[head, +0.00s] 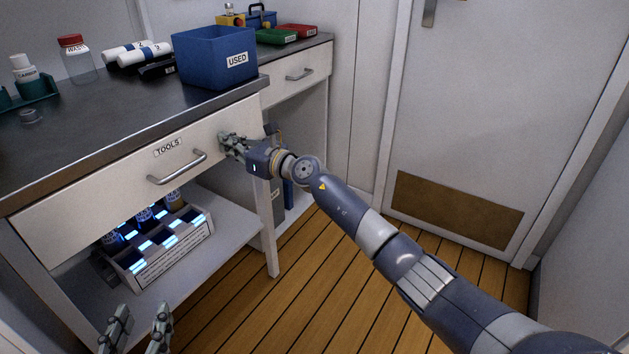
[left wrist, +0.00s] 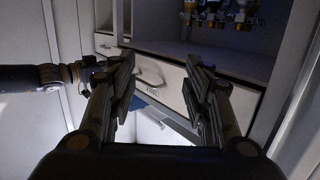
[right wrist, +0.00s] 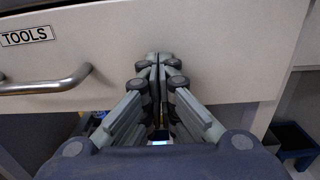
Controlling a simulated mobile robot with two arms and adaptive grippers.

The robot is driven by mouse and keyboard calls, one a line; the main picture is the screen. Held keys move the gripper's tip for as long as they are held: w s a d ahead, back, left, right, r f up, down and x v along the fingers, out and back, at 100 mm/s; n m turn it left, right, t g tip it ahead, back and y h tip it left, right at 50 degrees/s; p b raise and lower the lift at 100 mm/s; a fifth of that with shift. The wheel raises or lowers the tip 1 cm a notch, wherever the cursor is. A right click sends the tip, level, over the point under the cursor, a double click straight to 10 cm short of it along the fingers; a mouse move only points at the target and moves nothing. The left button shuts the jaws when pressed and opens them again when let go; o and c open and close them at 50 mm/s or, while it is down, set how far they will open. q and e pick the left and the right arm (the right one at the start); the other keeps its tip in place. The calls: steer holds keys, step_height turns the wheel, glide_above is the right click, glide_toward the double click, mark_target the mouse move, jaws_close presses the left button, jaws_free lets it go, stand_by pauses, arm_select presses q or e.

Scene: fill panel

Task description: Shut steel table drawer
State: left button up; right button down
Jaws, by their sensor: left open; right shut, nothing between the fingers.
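The steel table's drawer (head: 115,188) has a pale front with a TOOLS label (head: 167,147) and a bar handle (head: 178,168). Its front lies close under the dark steel top (head: 100,119); I see no clear gap in the head view. My right gripper (head: 226,146) is shut and empty, its fingertips at the drawer front to the right of the handle. The right wrist view shows these fingertips (right wrist: 159,58) against or very near the panel. My left gripper (head: 137,325) is open and empty, low before the table. The drawer front also shows in the left wrist view (left wrist: 172,88).
A blue USED bin (head: 205,62), a red-capped jar (head: 77,60) and white rolls stand on the top. A second drawer (head: 285,82) is behind. Wooden floor (head: 300,300) is clear.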

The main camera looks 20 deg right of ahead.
arm_select(q)
steer(key=r+t, duration=0.1)
steer(key=w+r, duration=0.1)
steer(key=r, duration=0.1)
steer(key=shift+d+r+t+h, duration=0.1)
steer(key=shift+r+t+h, duration=0.2)
steer(key=shift+t+h, duration=0.1)
arm_select(e)
steer(key=shift+w+a+r, duration=0.25)
steer(key=shift+w+a, duration=0.2)
steer(key=shift+w, duration=0.3)
steer(key=shift+r, duration=0.1)
